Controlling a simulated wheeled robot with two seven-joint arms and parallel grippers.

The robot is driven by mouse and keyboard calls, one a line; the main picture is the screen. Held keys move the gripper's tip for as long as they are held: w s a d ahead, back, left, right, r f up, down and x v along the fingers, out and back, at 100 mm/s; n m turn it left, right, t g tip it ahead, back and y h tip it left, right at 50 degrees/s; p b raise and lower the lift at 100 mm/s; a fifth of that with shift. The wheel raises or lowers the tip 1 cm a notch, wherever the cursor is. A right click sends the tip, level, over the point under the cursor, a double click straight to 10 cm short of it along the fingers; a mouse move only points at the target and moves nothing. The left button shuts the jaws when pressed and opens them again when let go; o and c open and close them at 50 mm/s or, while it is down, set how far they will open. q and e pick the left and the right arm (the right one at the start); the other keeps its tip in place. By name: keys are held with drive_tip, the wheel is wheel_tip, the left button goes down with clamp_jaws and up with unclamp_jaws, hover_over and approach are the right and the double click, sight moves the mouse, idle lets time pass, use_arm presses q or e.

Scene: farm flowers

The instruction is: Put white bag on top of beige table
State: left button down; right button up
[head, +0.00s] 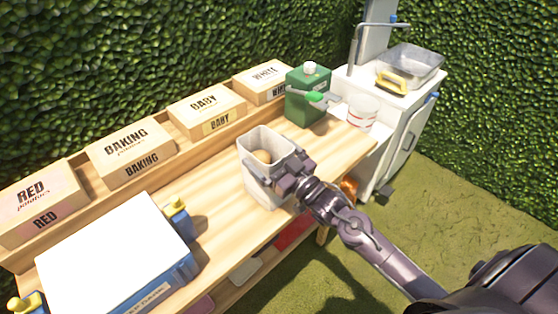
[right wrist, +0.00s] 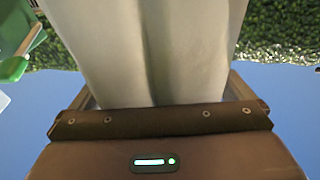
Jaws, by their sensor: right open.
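The white bag (head: 250,187), open at the top with something tan inside, stands upright on the beige wooden table (head: 215,245). My right gripper (head: 277,172) is open at the bag's right side, close against its upper part. In the right wrist view the bag (right wrist: 140,50) fills the middle, right in front of the gripper, with a finger showing at either side of it. The bag hides the fingertips, so contact is unclear. My left gripper is out of view.
A green canister (head: 308,98) and a white cup (head: 362,113) stand at the table's far right end. Several labelled boxes (head: 130,152) line the back shelf. A large white-topped blue box (head: 115,255) lies at the left. A sink unit (head: 405,95) stands beyond the table.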

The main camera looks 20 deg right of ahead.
drive_tip(key=b+v, duration=0.1)
drive_tip(key=v, duration=1.1)
drive_tip(key=shift+b, duration=0.35)
drive_tip(key=shift+r, duration=0.1)
